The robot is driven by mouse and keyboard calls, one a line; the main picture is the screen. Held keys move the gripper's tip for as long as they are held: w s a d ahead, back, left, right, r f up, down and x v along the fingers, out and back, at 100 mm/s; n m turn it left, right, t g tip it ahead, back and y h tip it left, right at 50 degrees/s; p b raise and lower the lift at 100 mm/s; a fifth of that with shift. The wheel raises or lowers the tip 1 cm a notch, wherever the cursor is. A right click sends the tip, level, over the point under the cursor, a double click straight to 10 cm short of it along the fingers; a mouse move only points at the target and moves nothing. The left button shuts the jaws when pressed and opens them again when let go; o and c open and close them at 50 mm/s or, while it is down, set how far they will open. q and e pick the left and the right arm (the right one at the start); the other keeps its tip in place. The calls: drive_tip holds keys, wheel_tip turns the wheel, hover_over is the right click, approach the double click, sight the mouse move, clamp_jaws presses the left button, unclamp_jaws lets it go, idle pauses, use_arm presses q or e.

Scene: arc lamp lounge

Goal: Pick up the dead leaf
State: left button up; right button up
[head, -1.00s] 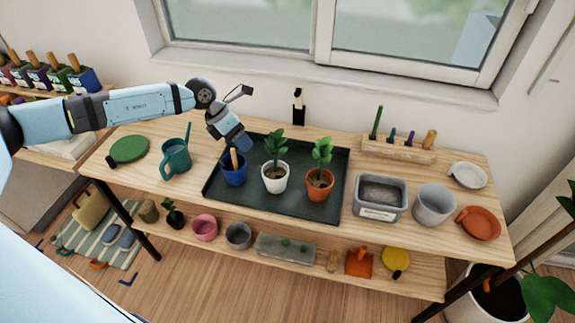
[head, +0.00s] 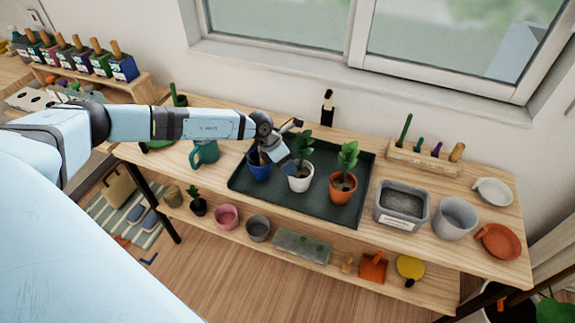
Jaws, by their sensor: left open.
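A dark tray (head: 352,211) on the wooden table bears a blue pot (head: 259,172), a white pot (head: 300,183) and an orange pot (head: 342,193). Green plants stand in the white and orange pots; the blue pot holds something brown and upright. My left gripper (head: 289,165) is open, pointing down between the blue and white pots, close to the white pot's rim. I cannot make out a dead leaf for certain; the gripper hides part of the white pot's plant. My right gripper is not in view.
A teal watering can (head: 205,153) stands left of the tray. A grey tub (head: 401,205), a grey pot (head: 455,218) and an orange saucer (head: 497,241) stand to the right. A dark bottle (head: 327,107) is behind the tray. The lower shelf holds several pots and tools.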

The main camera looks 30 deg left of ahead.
use_arm(q)
drive_tip(key=shift+w+d+f, duration=0.15)
drive_tip(key=shift+d+f, duration=0.1)
drive_tip(key=shift+f, duration=0.3)
clamp_jaws()
drive_tip(key=shift+r, duration=0.1)
wheel_tip(320, 180, up, 25)
drive_tip(key=shift+b, duration=0.3)
idle(0.8)
